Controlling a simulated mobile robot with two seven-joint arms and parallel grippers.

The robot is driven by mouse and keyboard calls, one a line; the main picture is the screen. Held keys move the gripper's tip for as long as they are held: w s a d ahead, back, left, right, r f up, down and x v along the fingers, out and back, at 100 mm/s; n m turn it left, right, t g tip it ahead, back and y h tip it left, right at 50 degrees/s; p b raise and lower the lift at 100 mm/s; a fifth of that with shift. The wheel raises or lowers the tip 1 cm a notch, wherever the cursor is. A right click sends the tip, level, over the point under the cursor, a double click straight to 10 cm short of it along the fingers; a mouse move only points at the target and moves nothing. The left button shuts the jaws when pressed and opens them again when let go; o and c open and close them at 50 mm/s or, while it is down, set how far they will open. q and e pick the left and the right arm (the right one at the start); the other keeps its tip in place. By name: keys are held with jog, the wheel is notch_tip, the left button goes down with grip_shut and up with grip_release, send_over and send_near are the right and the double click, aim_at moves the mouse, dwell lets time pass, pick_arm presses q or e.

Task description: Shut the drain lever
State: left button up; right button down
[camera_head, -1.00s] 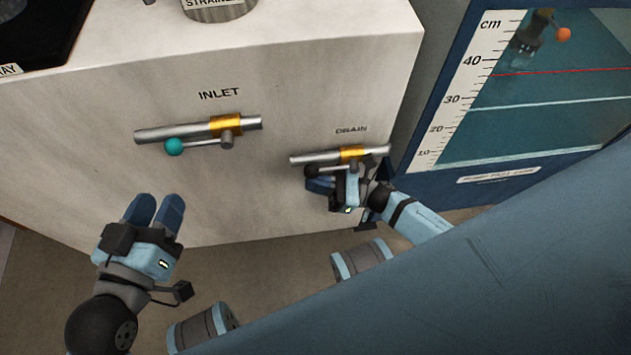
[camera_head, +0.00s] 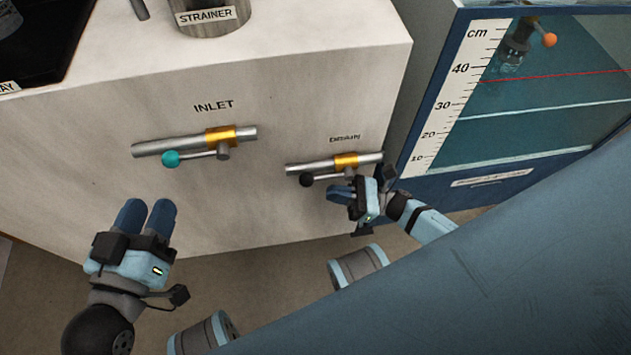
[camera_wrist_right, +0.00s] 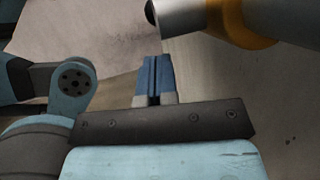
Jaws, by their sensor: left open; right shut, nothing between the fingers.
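The drain lever (camera_head: 327,177) is a thin grey arm ending in a black knob (camera_head: 306,180). It lies nearly parallel to and just below the drain pipe (camera_head: 312,167), knob to the left, under the DRAIN label. My right gripper (camera_head: 334,194) is shut and empty, just below the lever and right of its knob. In the right wrist view its blue fingers (camera_wrist_right: 153,78) are together, with the gold-collared pipe (camera_wrist_right: 195,17) above them; I cannot tell whether they touch the lever. My left gripper (camera_head: 146,208) is open and empty, below the inlet valve.
The inlet pipe (camera_head: 167,147) carries a gold collar and a teal-knobbed lever (camera_head: 171,159). A tank (camera_head: 540,110) with a cm scale stands at the right. A strainer (camera_head: 210,17) sits on the cabinet (camera_head: 290,60). The cabinet face between the grippers is clear.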

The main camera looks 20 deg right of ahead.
pick_arm(q)
jog(key=shift+r+t+p, duration=0.3)
jog(key=shift+r+p, duration=0.05)
jog(key=shift+r, duration=0.3)
pick_arm(e)
jog(key=v, duration=0.8)
jog(key=shift+f, duration=0.25)
pick_arm(q)
jog(key=shift+a+f, duration=0.1)
